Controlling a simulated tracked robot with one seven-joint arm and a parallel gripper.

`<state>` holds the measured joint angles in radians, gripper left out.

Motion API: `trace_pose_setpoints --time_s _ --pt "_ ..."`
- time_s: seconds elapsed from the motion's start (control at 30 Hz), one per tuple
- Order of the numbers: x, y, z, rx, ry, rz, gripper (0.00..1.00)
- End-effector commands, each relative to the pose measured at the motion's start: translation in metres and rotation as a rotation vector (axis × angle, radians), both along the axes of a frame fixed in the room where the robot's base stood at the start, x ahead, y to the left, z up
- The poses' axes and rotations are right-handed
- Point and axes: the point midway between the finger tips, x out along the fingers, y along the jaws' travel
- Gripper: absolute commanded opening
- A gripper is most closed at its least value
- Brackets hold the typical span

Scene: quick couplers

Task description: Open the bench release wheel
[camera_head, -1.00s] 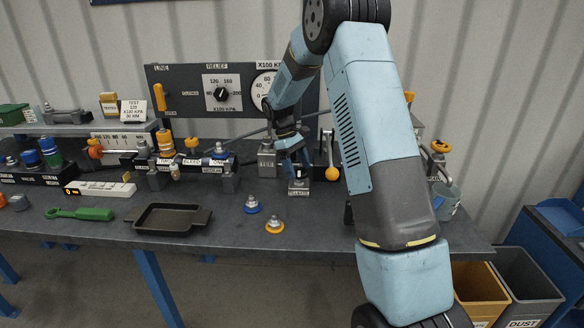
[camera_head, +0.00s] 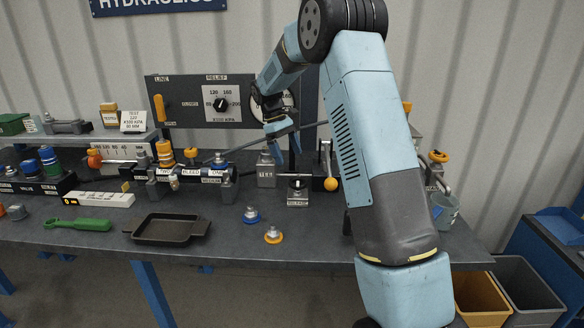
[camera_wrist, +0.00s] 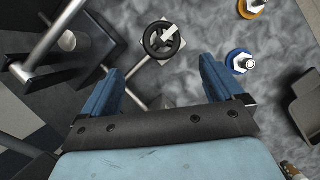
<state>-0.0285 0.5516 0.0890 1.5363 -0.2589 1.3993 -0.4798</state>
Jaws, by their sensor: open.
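The release wheel (camera_head: 298,185) is a small dark handwheel on a grey block, with a RELEASE label below it, on the bench right of centre. In the wrist view the wheel (camera_wrist: 163,40) is a black ring with a light bar across its middle. It lies beyond the fingertips, roughly centred between them, with nothing gripping it. My gripper (camera_head: 285,150) has blue fingers and hangs above and slightly left of the wheel in the head view. In the wrist view the gripper (camera_wrist: 160,78) is open and empty, its fingers wide apart.
A lever with an orange ball (camera_head: 331,184) stands close to the right of the wheel. A blue-based coupler (camera_head: 251,215) and an orange-based one (camera_head: 273,235) sit on the bench in front. A black tray (camera_head: 170,229) lies further left. A gauge panel (camera_head: 185,100) stands behind.

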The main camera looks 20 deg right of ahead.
Motion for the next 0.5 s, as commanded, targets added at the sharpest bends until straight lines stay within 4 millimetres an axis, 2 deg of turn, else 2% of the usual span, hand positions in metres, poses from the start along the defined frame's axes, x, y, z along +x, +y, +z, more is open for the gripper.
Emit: trace_pose_setpoints --time_s 0.2,0.5 --pt "0.012 0.008 0.03 -0.001 -0.002 0.001 0.94" --pt "0.016 0.012 0.044 0.0 0.0 0.0 0.94"
